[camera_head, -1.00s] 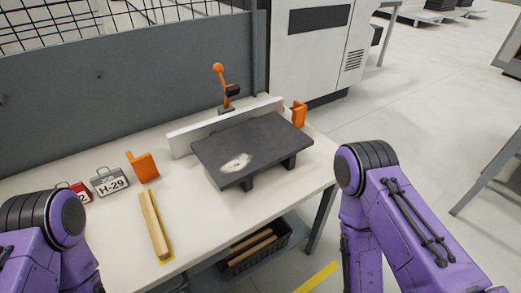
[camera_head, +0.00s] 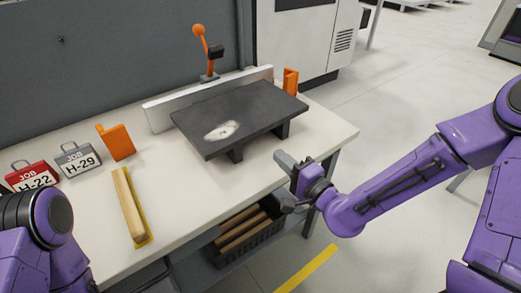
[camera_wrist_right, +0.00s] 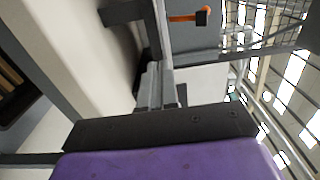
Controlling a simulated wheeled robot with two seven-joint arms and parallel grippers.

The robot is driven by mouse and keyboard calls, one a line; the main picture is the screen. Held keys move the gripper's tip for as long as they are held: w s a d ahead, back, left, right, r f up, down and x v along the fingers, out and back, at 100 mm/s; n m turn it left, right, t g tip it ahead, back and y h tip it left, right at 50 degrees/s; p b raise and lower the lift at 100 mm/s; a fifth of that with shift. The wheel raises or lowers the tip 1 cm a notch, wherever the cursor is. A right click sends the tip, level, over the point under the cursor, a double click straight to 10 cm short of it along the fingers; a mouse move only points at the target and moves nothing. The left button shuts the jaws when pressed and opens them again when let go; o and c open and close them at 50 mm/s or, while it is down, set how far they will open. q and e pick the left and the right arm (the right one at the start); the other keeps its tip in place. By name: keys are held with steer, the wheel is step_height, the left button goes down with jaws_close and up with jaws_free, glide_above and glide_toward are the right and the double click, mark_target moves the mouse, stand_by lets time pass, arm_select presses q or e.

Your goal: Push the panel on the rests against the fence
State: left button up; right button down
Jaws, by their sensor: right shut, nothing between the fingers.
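The dark grey panel (camera_head: 255,112), with a pale patch on its top, lies flat on dark rests (camera_head: 236,155) on the bench. The long pale fence (camera_head: 165,115) stands behind it. The panel's back edge overlaps the fence in the picture, and I cannot tell whether they touch. My right gripper (camera_head: 282,158) is shut and empty, at the bench's front edge, just in front of the panel's near side and apart from it. Its closed fingers also show in the right wrist view (camera_wrist_right: 155,88). My left gripper is out of view; only part of that arm shows.
An orange-handled clamp (camera_head: 199,42) stands behind the fence. Orange blocks stand at the fence's right end (camera_head: 290,80) and at left (camera_head: 117,142). A wooden strip (camera_head: 129,205) and job tags (camera_head: 77,159) lie left. A dark crate (camera_head: 262,234) sits below.

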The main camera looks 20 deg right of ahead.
mark_target(254, 133)
steer(key=p+x, duration=0.2)
steer(key=x, duration=0.6)
steer(key=shift+w+a+p, duration=0.1)
steer(key=shift+w+p, duration=0.1)
steer(key=shift+p, duration=0.15)
steer(key=shift+w+a+f, duration=0.1)
steer(key=shift+w+a, duration=0.1)
steer(key=shift+w, duration=0.45)
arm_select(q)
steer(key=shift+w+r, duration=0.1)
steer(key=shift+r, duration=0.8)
